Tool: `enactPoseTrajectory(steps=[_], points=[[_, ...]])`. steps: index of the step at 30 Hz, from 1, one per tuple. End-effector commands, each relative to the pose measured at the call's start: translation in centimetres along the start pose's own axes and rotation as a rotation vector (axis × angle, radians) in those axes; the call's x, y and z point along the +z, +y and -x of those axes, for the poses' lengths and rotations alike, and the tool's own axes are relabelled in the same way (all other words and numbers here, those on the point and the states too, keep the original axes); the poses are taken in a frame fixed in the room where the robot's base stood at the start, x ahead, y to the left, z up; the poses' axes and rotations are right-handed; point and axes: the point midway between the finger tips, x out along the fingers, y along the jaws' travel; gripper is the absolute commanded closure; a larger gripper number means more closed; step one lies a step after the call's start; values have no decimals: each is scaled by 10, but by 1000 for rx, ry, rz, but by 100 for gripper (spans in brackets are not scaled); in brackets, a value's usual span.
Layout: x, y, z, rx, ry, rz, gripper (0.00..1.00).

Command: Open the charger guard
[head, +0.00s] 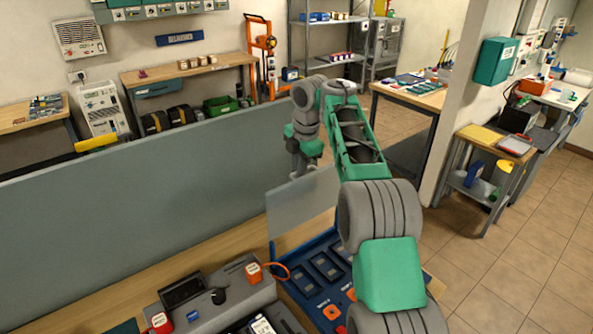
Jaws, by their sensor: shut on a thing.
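The charger guard (300,212) is a pale, see-through panel. It stands raised and nearly upright at the back edge of the blue charger (283,243) on the wooden bench. The charger has several dark slots and orange buttons, open to view from above. My gripper (301,172) is at the guard's top edge and is shut on it. The fingertips are small and partly hidden by the wrist. My green and grey arm covers the charger's right side.
A grey partition (130,210) runs behind the bench. Left of the charger is a grey unit (230,288) with red-and-white blocks and an orange cable (283,268). A white wall end (465,95) and small table (497,141) stand right; floor between is clear.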

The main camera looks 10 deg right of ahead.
Motion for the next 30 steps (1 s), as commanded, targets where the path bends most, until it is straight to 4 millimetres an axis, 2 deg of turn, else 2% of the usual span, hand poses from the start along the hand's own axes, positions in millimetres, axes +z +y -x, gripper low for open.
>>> enactPoseTrajectory(steps=[7,8,15,25,30], points=[[0,-1,-1,-2,1,1,100],[0,-1,-1,-2,1,1,87],[0,0,0,0,0,1,67],[-2,0,2,2,-1,4,67],[-14,-8,4,2,3,25,67]])
